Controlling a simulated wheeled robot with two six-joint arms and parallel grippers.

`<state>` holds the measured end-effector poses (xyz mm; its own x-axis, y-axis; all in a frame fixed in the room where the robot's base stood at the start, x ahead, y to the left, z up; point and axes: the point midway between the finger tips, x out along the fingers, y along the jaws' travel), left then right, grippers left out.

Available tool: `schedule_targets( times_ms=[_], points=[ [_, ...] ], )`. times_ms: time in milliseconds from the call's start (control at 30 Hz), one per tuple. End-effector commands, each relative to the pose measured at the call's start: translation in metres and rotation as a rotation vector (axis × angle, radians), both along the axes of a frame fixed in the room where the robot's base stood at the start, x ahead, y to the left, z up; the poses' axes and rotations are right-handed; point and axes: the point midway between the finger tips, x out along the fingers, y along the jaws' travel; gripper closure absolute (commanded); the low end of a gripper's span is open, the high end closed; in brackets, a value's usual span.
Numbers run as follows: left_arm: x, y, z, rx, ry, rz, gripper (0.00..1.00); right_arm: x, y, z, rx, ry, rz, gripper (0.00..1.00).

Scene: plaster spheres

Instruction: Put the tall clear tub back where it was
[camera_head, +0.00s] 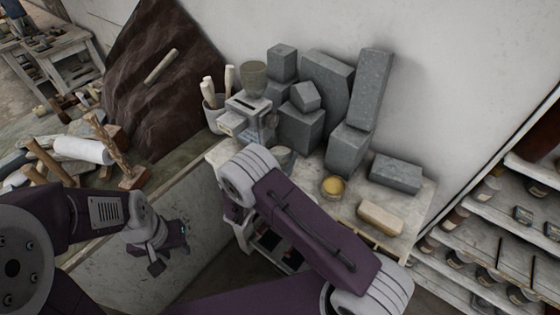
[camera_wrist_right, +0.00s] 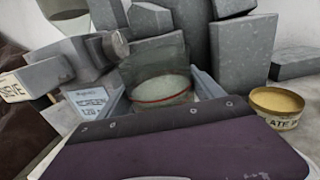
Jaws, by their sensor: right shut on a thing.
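The clear tub (camera_wrist_right: 158,88), with a red ring low around it, is between the fingers of my right gripper (camera_wrist_right: 155,95) in the right wrist view. My right gripper is shut on it. In the head view part of the tub (camera_head: 284,157) shows just behind my right arm, which hides the gripper and most of the tub. I cannot tell whether its base touches the tabletop. My left gripper (camera_head: 169,259) hangs low at the left, away from the tub, with its fingers apart and empty.
Grey stone blocks (camera_head: 302,128) stand close behind the tub. A grey boxy device (camera_head: 252,112) with a clear cup (camera_head: 253,77) on top is to the left. A yellow-filled tin (camera_head: 333,187) and a tan block (camera_head: 380,216) are to the right on the pale tabletop (camera_head: 418,202).

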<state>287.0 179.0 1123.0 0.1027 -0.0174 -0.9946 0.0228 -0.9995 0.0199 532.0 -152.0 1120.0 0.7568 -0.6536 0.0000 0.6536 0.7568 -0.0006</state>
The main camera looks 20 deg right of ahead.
Motion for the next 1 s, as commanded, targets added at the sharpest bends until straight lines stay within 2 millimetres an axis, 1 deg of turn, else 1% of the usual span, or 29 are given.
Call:
schedule_targets(
  times_ms=[67,233,333,500,633,667,700,733,1000],
  points=[
    [0.0,0.0,0.004,0.0,0.0,0.0,0.64,0.0,0.0,-0.007,-0.002,0.002,0.0,0.81],
    [0.0,0.0,0.012,0.0,0.0,0.0,0.64,0.0,-0.001,-0.034,-0.002,0.002,0.0,0.81],
    [0.0,0.0,0.012,0.0,0.0,0.0,0.64,0.0,-0.001,-0.039,-0.001,0.0,0.0,0.81],
    [0.0,0.0,0.011,0.0,0.0,0.0,0.64,0.0,-0.001,-0.04,-0.001,-0.001,0.0,0.81],
    [0.0,0.0,0.006,0.0,0.0,0.0,0.64,0.0,-0.001,-0.044,-0.001,-0.001,0.0,0.81],
    [0.0,0.0,0.007,0.0,0.0,0.0,0.64,0.0,-0.001,-0.043,-0.001,0.001,0.0,0.18],
    [0.0,0.0,0.008,0.0,0.0,0.0,0.64,0.0,-0.001,-0.043,-0.001,0.001,0.0,0.07],
    [0.0,0.0,0.008,0.0,0.0,0.0,0.64,0.0,-0.001,-0.043,-0.001,0.001,0.0,0.02],
    [0.0,0.0,0.008,0.0,0.0,0.0,0.64,0.0,-0.001,-0.042,-0.001,0.001,0.0,0.02]
  ],
)
